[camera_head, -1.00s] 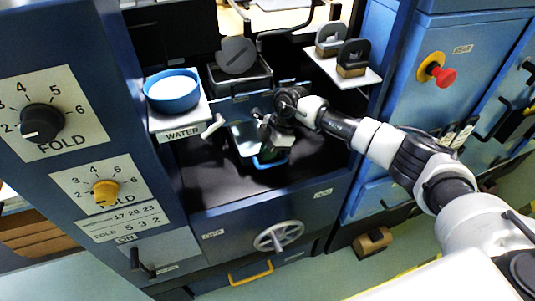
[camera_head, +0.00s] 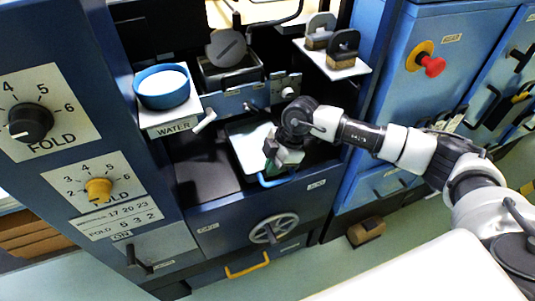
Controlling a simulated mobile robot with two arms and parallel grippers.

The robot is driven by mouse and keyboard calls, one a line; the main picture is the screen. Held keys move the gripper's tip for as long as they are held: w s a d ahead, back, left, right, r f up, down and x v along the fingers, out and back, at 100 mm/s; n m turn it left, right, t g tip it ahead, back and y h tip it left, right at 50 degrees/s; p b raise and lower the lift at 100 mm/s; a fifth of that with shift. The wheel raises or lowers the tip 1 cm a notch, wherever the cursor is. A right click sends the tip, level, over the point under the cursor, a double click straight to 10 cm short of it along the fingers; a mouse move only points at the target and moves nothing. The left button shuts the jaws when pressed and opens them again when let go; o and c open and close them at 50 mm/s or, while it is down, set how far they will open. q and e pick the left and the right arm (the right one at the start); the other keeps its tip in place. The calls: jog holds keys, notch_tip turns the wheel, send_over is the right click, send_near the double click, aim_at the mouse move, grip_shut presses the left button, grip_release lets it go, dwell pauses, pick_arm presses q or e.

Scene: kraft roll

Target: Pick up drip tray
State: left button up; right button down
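The drip tray (camera_head: 247,146) is a pale, shallow tray with a blue front handle or rim (camera_head: 272,182). It is over the black deck of the blue machine, near its front edge, and looks slightly tilted. My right gripper (camera_head: 283,157) comes in from the right and is at the tray's right side. Its fingers seem shut on the tray there and hide part of it; the exact contact is hard to see. I cannot tell whether the tray is clear of the deck. My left gripper is not in view.
A blue bowl (camera_head: 163,88) stands on the WATER shelf (camera_head: 172,122) at the left. A white shelf (camera_head: 343,69) with dark-handled blocks is at the upper right. A panel with small levers (camera_head: 240,101) is behind the tray. A handwheel (camera_head: 272,229) is below.

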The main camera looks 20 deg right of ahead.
jog(key=s, duration=0.8)
jog(key=shift+s+d, duration=0.15)
jog(key=shift+s, duration=0.2)
jog(key=shift+r, duration=0.1)
